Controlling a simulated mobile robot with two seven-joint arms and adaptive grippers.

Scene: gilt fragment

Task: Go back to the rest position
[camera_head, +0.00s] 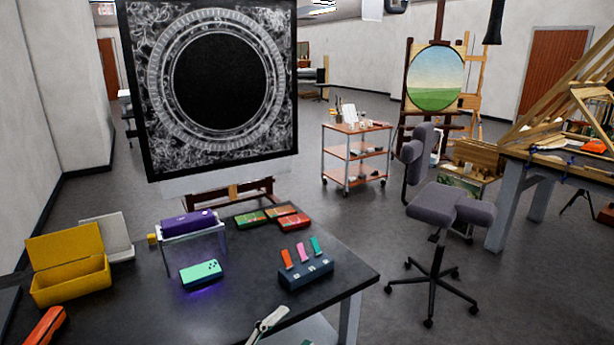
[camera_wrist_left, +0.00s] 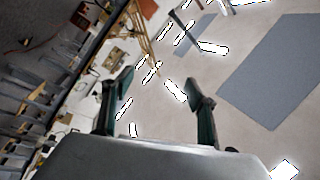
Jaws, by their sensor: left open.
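In the left wrist view my left gripper (camera_wrist_left: 160,82) has its two dark green fingers spread wide apart with nothing between them. That view is tilted and looks toward bright lights and grey panels, away from the table top. In the head view a pale jointed piece (camera_head: 266,322) shows at the bottom edge, over the front of the dark table; I cannot tell for sure whether it is part of my gripper. My right gripper is in neither view.
The dark table (camera_head: 240,262) holds a yellow open box (camera_head: 70,270), a purple case on a stand (camera_head: 188,222), a mint-green block (camera_head: 201,272), a navy holder (camera_head: 306,272) with coloured tabs, and red-green boxes (camera_head: 272,216). A chair (camera_head: 447,205) and trolley (camera_head: 356,152) stand beyond.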

